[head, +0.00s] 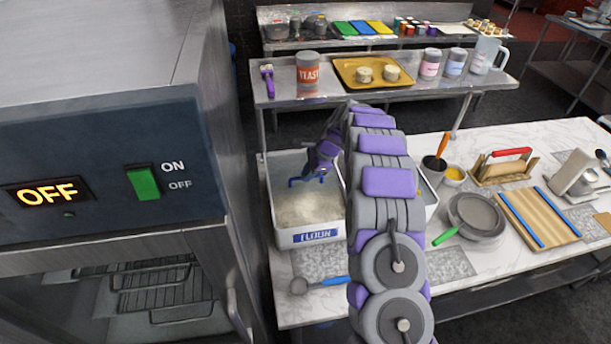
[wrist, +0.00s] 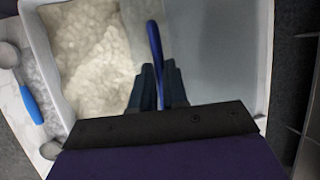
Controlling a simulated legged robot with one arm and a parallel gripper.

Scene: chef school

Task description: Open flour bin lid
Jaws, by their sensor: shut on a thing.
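The white flour bin (head: 309,238), with a blue FLOUR label, stands at the left end of the marble counter. Pale flour (head: 305,207) shows in its front part; in the wrist view the flour (wrist: 90,55) fills the left side. A smooth grey panel (wrist: 222,60), apparently the lid, covers the right side there, which is the bin's back part. My gripper (head: 316,172) is over the bin. In the wrist view my gripper (wrist: 158,85) is shut on a blue handle (wrist: 155,42). The lid's exact angle is unclear.
An oven (head: 110,150) with an OFF display stands close on the left. A measuring scoop (head: 300,286) lies before the bin. A pan (head: 475,215) and a cutting board (head: 538,217) are to the right. A shelf with a yeast jar (head: 307,73) is behind.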

